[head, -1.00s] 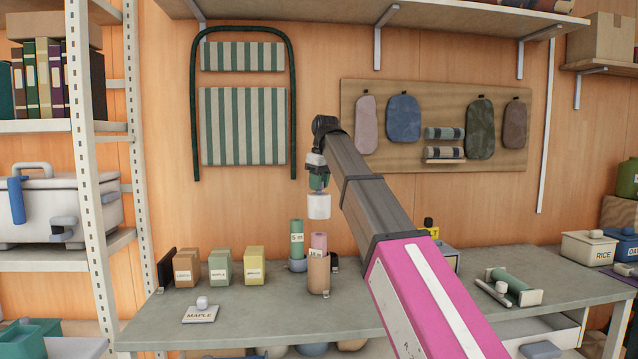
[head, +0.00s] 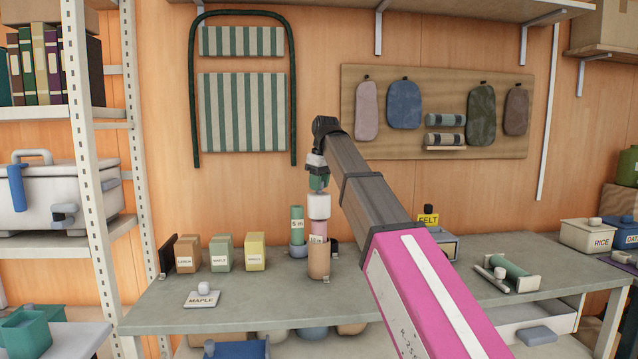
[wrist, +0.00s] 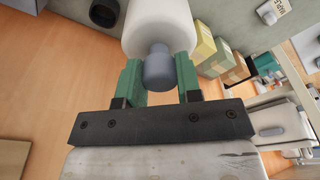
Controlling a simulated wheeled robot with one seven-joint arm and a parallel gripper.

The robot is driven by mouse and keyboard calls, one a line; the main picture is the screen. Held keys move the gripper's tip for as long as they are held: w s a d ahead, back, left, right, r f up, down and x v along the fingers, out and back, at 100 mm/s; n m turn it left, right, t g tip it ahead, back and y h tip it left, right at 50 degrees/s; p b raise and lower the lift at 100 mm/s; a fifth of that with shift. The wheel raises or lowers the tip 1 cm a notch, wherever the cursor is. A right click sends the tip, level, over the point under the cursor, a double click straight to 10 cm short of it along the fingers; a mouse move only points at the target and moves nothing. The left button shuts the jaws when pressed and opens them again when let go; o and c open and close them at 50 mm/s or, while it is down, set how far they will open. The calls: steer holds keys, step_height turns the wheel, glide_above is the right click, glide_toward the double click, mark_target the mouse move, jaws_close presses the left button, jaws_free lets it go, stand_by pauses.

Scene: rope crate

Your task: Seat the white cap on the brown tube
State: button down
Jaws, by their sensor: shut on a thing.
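The white cap (head: 319,206) hangs upright from my gripper (head: 318,181), just above the brown tube (head: 319,262) in the head view. My gripper's green fingers are shut on the cap's grey knob; the wrist view shows the knob (wrist: 158,68) between them and the white cap body (wrist: 160,25) beyond. The brown tube stands upright on the bench with a pink labelled roll (head: 318,238) sticking out of its top. The cap's lower edge is at or very near the roll's top; I cannot tell whether they touch. The wrist view does not clearly show the tube's opening.
A green roll (head: 297,224) stands in a grey-blue holder just left of the tube. Brown (head: 188,253), green (head: 222,252) and yellow (head: 253,251) boxes stand further left, behind a MAPLE lid (head: 202,299). A FELT box (head: 440,243) is at the right. The bench front is clear.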

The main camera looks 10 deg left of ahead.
mark_target(319, 206)
steer(key=shift+f, duration=4.05)
stand_by(0.8)
steer(key=c, duration=0.7)
jaws_free()
